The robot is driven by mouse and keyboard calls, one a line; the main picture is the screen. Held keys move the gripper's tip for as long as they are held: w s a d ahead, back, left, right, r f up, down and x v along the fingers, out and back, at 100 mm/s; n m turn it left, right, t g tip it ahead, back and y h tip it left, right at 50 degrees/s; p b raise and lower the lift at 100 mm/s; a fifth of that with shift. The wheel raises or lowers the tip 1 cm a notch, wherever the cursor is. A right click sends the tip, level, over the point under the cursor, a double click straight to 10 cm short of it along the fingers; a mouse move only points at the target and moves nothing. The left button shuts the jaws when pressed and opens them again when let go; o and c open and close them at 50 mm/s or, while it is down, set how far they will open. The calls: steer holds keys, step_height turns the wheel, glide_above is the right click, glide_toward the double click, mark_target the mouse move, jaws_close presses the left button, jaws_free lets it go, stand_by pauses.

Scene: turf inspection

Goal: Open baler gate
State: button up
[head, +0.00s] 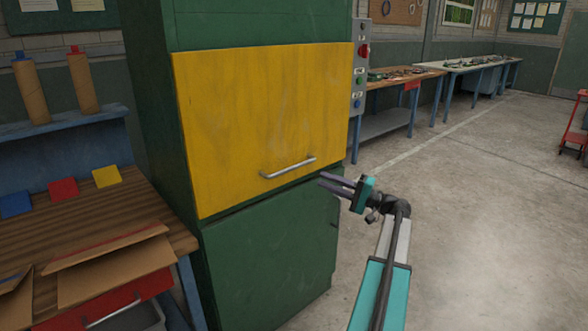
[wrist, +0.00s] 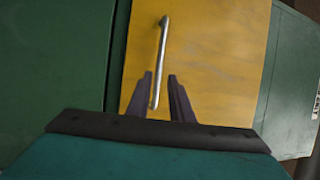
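The baler is a tall green cabinet (head: 275,245) with a yellow gate (head: 255,115) on its upper front. The gate looks shut, and a silver bar handle (head: 288,166) runs along its lower edge. My gripper (head: 321,182) is open and just right of the handle in the head view. In the wrist view the yellow gate (wrist: 215,60) fills the middle. The handle (wrist: 162,50) stands upright there, its lower end appearing between the open fingers (wrist: 163,78). I cannot tell whether the fingers touch it.
A control box (head: 360,75) with buttons is on the baler's right side. A wooden bench (head: 150,215) with cardboard (head: 110,270) stands close on the left. Workbenches (head: 400,78) line the back right.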

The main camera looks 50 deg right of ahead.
mark_target(293, 168)
steer(key=x, duration=1.3)
steer(key=shift+p, duration=0.3)
